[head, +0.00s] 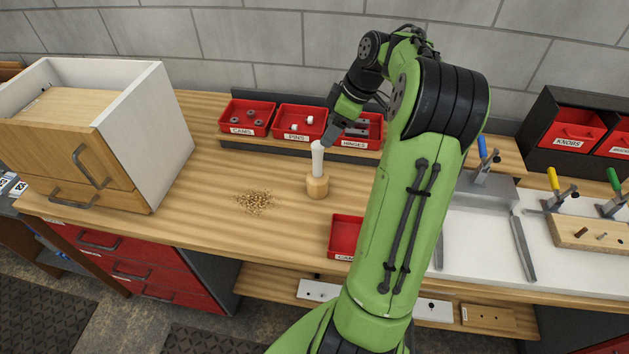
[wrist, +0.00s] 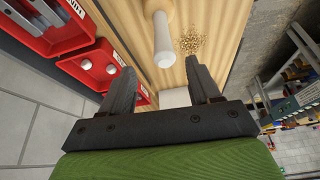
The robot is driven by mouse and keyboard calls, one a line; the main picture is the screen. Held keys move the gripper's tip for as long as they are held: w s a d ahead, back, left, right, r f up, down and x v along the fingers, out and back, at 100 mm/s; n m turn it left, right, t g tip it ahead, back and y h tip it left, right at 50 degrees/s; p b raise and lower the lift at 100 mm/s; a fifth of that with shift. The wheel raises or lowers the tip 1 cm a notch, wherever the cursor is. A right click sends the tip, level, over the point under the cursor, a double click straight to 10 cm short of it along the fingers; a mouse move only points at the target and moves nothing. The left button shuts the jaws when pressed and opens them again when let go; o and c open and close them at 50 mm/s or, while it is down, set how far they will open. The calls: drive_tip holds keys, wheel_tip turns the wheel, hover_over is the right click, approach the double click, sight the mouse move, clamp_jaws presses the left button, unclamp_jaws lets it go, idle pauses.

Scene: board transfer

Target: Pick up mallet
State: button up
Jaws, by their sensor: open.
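The mallet (head: 317,186) stands upright on the wooden workbench, its round wooden head down and its pale handle pointing up. In the wrist view its pale handle (wrist: 163,42) points toward my gripper, and the head is mostly cut off at the top edge. My gripper (head: 331,139) is just above the handle's top end in the head view, tilted down toward it. In the wrist view my gripper (wrist: 161,72) is open, with the handle's end lined up between the two fingers and nothing held. Whether a finger touches the handle cannot be told.
Red bins of cams (head: 246,117), pins (head: 298,123) and hinges stand behind the mallet. A sawdust pile (head: 254,201) lies to its left, and a wooden cabinet (head: 150,125) stands further left. Another red bin (head: 344,236) sits near the front edge. Clamps (head: 486,160) are to the right.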

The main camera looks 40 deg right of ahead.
sight(315, 154)
drive_tip(key=x, duration=0.4)
drive_tip(key=shift+w+a+f+b, duration=0.1)
drive_tip(key=shift+w+b, duration=0.2)
drive_tip(key=x, duration=0.3)
drive_tip(key=b+x, duration=0.1)
drive_tip(key=x, duration=0.1)
drive_tip(key=shift+s+a, duration=0.2)
drive_tip(key=shift+s, duration=0.1)
drive_tip(key=shift+w+f, duration=0.25)
drive_tip(key=shift+f, duration=0.2)
drive_tip(key=shift+s+r, duration=0.1)
drive_tip(key=shift+c, duration=0.5)
clamp_jaws()
